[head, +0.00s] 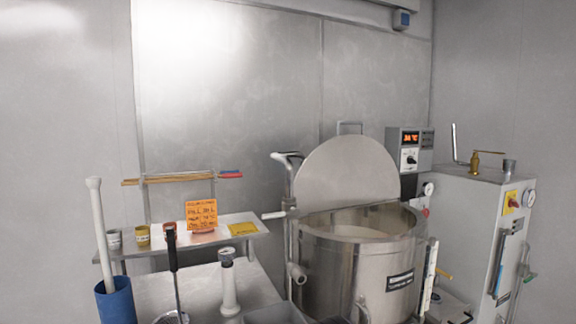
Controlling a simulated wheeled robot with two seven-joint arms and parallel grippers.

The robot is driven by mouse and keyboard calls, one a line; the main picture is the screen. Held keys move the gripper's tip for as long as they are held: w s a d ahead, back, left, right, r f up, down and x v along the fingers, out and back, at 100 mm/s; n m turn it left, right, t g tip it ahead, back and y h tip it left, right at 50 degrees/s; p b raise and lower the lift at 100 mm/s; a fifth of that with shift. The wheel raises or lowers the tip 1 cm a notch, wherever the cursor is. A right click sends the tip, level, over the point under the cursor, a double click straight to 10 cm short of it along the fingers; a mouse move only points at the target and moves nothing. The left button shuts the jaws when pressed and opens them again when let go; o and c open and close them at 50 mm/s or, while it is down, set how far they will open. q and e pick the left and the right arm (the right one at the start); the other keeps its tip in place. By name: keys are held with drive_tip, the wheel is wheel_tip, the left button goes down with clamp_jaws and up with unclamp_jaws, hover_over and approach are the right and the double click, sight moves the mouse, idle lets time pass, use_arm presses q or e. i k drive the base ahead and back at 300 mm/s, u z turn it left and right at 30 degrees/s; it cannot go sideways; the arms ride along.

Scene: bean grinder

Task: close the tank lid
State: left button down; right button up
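A large steel tank (368,270) stands right of the middle in the head view. Its round grey lid (347,172) is raised, standing up behind the tank's opening, with a small handle (349,128) at its top edge. The tank's mouth is uncovered and shows a pale content (362,230) inside. A bent metal post with handles (288,200) stands at the tank's left side. Neither of my grippers shows in the head view.
A control box (409,150) with a red display is behind the tank. A steel cabinet (480,215) with gauges and valves stands at right. A shelf (180,238) at left holds cups and an orange sign (201,216). A blue cylinder (116,300) is in front.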

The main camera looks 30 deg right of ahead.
sight(347, 170)
drive_tip(key=z, duration=1.45)
drive_tip(key=i, duration=0.4)
drive_tip(key=z, duration=0.4)
